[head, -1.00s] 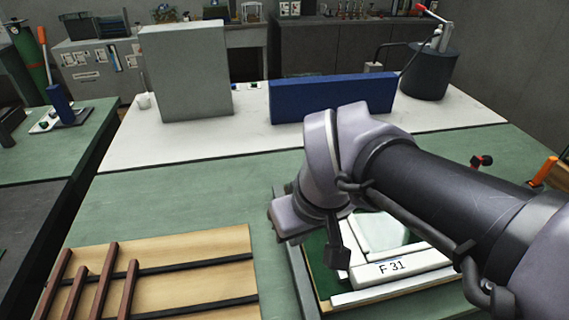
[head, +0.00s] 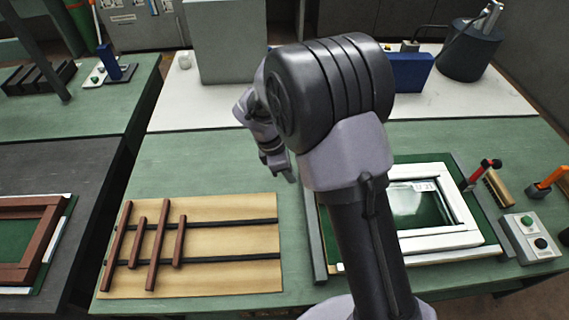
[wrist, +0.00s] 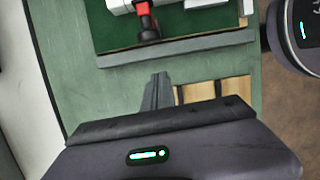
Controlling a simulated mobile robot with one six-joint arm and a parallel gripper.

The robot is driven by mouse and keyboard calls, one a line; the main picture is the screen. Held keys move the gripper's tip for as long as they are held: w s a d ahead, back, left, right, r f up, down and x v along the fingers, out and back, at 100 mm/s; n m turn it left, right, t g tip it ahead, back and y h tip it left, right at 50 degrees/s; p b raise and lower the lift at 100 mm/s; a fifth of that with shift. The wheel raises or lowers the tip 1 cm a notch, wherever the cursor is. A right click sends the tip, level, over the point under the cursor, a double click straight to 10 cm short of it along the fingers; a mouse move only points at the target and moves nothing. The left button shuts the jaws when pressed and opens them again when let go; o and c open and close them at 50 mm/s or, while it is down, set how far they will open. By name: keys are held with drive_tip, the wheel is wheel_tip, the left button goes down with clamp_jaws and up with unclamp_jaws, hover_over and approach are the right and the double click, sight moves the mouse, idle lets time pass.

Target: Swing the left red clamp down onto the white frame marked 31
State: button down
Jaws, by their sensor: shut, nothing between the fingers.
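The white frame marked 31 (head: 440,241) lies on a green fixture plate with a grey rail on its left; my arm covers its left part in the head view. In the wrist view a clamp with a red handle and black end (wrist: 146,22) stands by the grey rail (wrist: 180,46), next to a white frame edge (wrist: 118,5); the left clamp is hidden in the head view. My gripper (head: 289,176) is shut and empty, left of the fixture. Its fingers also show in the wrist view (wrist: 157,76), apart from the clamp, with the rail in between.
Another red-handled clamp (head: 484,172) stands at the fixture's right side. A button box (head: 528,238) is further right. A wooden board (head: 230,282) with brown strips lies to the left. A blue block (head: 412,72) and a grey block (head: 224,42) stand behind.

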drive_tip(key=d, duration=0.4)
drive_tip(key=shift+w, duration=0.1)
drive_tip(key=shift+d+r, duration=0.1)
